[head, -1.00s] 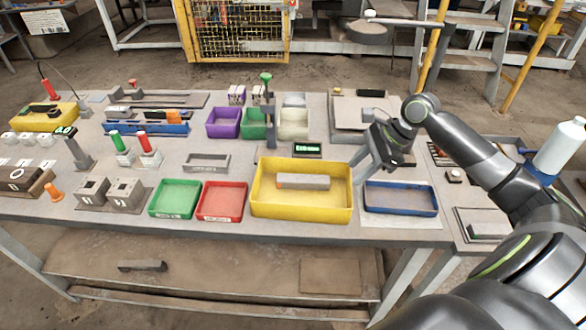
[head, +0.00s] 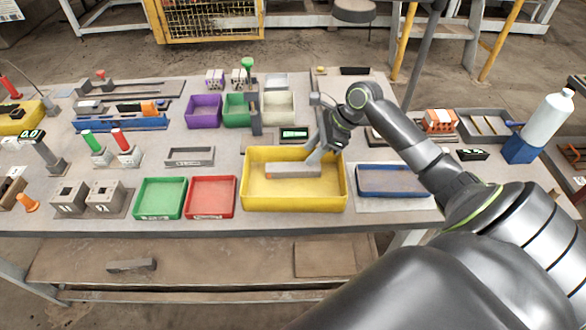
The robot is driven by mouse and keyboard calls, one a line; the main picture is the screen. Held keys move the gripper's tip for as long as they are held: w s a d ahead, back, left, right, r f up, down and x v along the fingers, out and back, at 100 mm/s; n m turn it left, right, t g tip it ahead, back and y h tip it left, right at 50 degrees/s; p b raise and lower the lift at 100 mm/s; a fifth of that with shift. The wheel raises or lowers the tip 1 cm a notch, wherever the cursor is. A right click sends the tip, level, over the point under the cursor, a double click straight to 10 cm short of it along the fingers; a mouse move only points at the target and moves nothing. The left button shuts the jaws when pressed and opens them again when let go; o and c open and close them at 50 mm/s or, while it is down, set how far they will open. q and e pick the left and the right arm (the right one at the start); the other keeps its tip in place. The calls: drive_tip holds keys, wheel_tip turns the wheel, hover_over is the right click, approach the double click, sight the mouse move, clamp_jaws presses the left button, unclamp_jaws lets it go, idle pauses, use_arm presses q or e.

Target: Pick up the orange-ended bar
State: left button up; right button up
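My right gripper (head: 314,160) reaches down into the yellow tray at the right part of the grey bar. Its fingers overlap the bar in view, and I cannot tell whether they are closed on it. My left gripper is out of view.
A green tray (head: 159,212) and a red tray (head: 211,212) stand left of the yellow tray, and a blue tray (head: 397,193) stands right. A small display (head: 294,134) stands just behind the yellow tray. A white bottle (head: 549,117) stands at the right.

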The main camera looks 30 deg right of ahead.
sight(295, 166)
drive_tip(key=shift+p+x, duration=0.35)
drive_tip(key=shift+x, duration=3.35)
drive_tip(key=shift+w+r, duration=0.1)
drive_tip(key=shift+w, duration=0.05)
drive_tip(key=shift+c, duration=0.5)
drive_tip(key=c, duration=0.7)
